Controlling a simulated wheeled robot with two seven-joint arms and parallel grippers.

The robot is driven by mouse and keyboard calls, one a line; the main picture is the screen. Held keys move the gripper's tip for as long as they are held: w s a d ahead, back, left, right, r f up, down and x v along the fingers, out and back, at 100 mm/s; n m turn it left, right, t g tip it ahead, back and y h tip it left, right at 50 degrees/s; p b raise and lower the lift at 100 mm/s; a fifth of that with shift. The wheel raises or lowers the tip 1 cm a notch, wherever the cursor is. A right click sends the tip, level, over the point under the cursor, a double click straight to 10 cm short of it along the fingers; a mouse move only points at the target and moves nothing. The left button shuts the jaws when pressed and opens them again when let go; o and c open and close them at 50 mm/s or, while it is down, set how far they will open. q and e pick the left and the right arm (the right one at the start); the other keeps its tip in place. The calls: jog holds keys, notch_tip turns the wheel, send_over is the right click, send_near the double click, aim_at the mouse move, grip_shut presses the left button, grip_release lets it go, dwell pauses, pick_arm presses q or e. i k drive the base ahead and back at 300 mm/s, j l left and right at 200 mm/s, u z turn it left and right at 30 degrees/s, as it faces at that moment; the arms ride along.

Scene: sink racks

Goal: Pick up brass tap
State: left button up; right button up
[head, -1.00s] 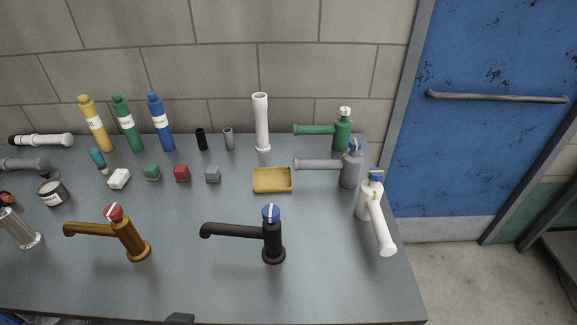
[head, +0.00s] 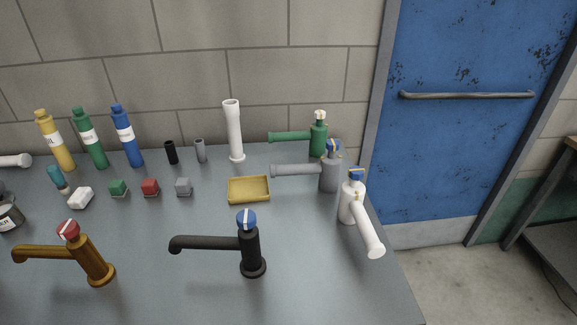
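The brass tap (head: 92,262) stands upright on the grey table at the lower left of the head view. It is orange-brown, with a red cap with a white stripe on top and a spout that points left. No gripper touches it. Neither my left nor my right gripper shows in the head view.
A black tap (head: 250,252) with a blue cap stands to the right of the brass tap. White (head: 351,203), grey (head: 329,176) and green (head: 318,140) taps stand near the table's right edge. Bottles, small blocks and a yellow tray (head: 249,190) are behind. The front table surface (head: 180,295) is clear.

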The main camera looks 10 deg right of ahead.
aim_at(100, 273)
jog(key=u, duration=1.4)
